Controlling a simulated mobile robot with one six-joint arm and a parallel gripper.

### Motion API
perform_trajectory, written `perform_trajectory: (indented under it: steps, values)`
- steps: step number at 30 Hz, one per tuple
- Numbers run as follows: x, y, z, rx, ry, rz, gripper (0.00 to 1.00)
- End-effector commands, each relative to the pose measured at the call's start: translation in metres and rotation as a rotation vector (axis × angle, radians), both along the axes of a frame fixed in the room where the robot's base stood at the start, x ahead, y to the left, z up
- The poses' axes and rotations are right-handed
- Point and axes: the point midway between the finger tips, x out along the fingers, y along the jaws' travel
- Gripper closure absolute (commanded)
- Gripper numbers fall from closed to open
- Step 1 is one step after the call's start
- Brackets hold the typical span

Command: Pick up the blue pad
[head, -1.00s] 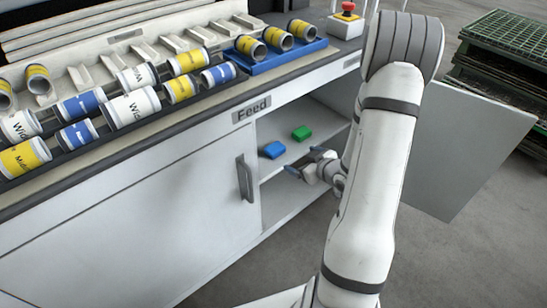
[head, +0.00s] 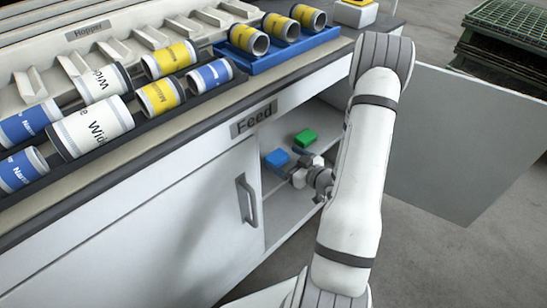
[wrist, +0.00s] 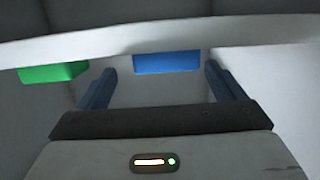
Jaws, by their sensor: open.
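The blue pad (head: 277,157) lies on the shelf inside the open cabinet, on its left side, with the green pad (head: 305,137) behind and to its right. My gripper (head: 290,168) is at the cabinet opening, close in front of the blue pad; its fingertips are hard to make out there. In the wrist view the blue pad (wrist: 166,62) shows between and beyond the two open blue-grey fingers of my gripper (wrist: 160,68). Nothing is held. The green pad (wrist: 53,73) shows at the left there, so this view looks upside down.
The shelf's pale edge (wrist: 100,45) crosses the wrist view. The closed left door (head: 130,235) and the open right door (head: 460,140) flank the opening. Above, the counter carries cans and a blue tray (head: 270,62) holding 3 yellow-labelled cans.

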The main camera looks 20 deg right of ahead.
Motion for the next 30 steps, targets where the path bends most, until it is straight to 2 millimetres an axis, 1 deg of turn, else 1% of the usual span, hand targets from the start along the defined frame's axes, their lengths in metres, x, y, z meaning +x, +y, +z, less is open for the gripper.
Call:
perform_trajectory:
  steps: [5, 9, 12, 15, 21, 23, 30]
  values:
    - [0.017, 0.012, -0.006, -0.001, 0.0, 0.006, 0.11]
    - [0.035, 0.024, -0.009, -0.001, -0.003, 0.006, 0.11]
    - [0.045, 0.028, -0.011, -0.001, 0.0, 0.005, 0.11]
    - [0.05, 0.03, -0.011, 0.0, 0.0, 0.005, 0.11]
    - [0.051, 0.03, -0.01, 0.001, 0.0, 0.004, 0.11]
    - [0.05, 0.03, -0.01, 0.0, 0.001, 0.004, 0.15]
    - [0.05, 0.03, -0.01, 0.001, 0.001, 0.005, 0.35]
